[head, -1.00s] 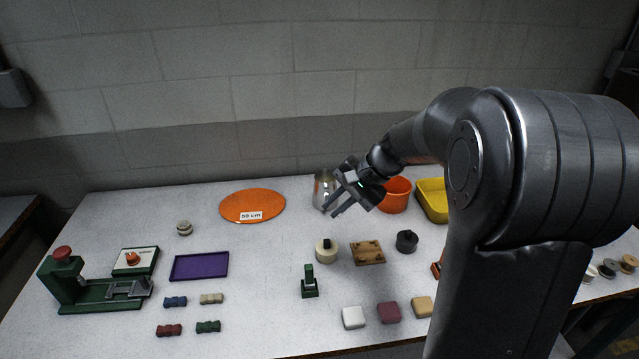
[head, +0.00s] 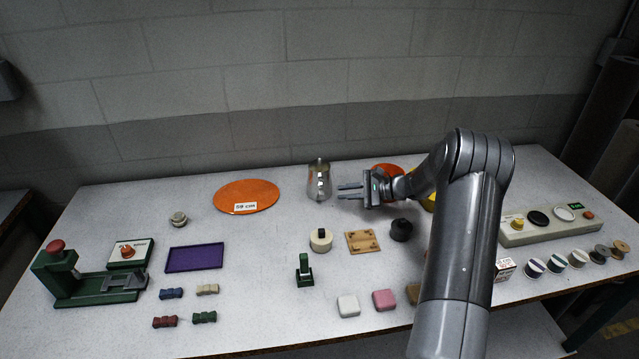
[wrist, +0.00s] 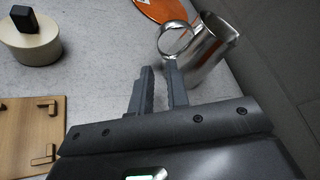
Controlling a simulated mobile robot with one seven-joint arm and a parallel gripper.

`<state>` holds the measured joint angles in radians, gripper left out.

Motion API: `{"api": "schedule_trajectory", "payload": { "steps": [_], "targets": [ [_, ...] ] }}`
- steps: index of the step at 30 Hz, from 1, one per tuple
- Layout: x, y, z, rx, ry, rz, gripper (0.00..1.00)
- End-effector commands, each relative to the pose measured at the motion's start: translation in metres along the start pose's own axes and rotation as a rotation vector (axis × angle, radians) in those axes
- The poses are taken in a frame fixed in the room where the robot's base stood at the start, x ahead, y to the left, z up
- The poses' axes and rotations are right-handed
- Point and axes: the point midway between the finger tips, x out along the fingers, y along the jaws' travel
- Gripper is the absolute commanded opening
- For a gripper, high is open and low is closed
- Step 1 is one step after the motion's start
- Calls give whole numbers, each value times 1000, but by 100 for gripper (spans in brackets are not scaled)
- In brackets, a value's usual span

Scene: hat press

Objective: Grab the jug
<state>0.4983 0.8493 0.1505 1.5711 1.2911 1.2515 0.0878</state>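The jug (head: 319,181) is a shiny metal pitcher standing upright near the back of the table in the head view. In the wrist view the jug (wrist: 209,50) is at the upper right, with its round handle (wrist: 176,38) facing the fingers. My gripper (head: 340,191) is just right of the jug in the head view, with its fingers pointing left at it. In the wrist view my gripper (wrist: 159,77) has a gap between its fingertips, with nothing held. One fingertip appears close to the handle; I cannot tell whether they touch.
An orange disc (head: 247,196) lies left of the jug. A cream round block with a black knob (head: 320,240) and a wooden board (head: 362,242) lie in front. An orange container (head: 388,168) is partly behind my arm.

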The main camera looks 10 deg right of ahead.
Motion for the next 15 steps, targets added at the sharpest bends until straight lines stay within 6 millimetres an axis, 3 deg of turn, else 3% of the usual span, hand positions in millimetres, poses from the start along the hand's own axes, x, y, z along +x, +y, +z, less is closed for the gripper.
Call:
{"api": "schedule_trajectory", "payload": {
  "steps": [9,15],
  "targets": [
    [47,1,2,-1,-2,3,15],
    [61,1,2,-1,-1,3,15]
  ]
}}
